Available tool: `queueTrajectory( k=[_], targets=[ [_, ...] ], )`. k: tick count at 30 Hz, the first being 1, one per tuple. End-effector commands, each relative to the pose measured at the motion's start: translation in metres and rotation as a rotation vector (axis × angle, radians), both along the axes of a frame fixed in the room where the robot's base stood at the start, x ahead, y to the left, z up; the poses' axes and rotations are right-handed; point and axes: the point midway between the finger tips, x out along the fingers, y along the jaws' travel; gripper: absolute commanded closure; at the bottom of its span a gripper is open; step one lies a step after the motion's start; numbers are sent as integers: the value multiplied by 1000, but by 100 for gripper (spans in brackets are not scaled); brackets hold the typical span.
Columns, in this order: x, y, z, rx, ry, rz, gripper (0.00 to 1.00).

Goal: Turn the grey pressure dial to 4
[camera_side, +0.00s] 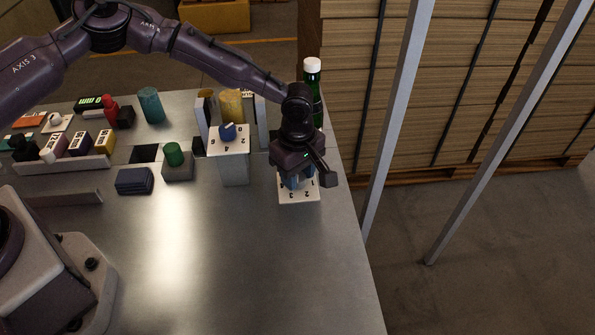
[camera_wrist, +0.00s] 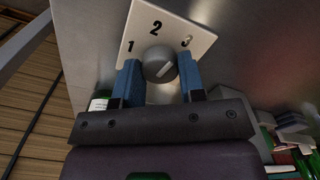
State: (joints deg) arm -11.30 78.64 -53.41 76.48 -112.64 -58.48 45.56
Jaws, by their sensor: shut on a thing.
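The grey pressure dial (camera_wrist: 159,63) is a round knob on a white number plate (camera_wrist: 183,22). In the wrist view the numbers 1, 2 and 3 show, and a pale mark on the knob seems to point toward the 3. The plate also shows at the right of the table in the side view (camera_side: 299,197), where my gripper hides the knob. My gripper (camera_wrist: 160,70) has its blue fingers on either side of the knob and is shut on it. The near part of the plate, where a 4 might be, is hidden in the wrist view.
A white box with a blue knob (camera_side: 228,132) stands left of my gripper. A green bottle with a white cap (camera_side: 312,66) stands close behind it. A green cylinder (camera_side: 174,155) and a dark blue stack (camera_side: 134,181) sit further left. The front table is clear.

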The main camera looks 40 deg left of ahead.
Motion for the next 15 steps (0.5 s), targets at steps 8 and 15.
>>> queueTrajectory(
  k=[8,15],
  targets=[
    [-1,1,1,3,4,-262,87],
    [0,1,1,4,4,-491,87]
  ],
)
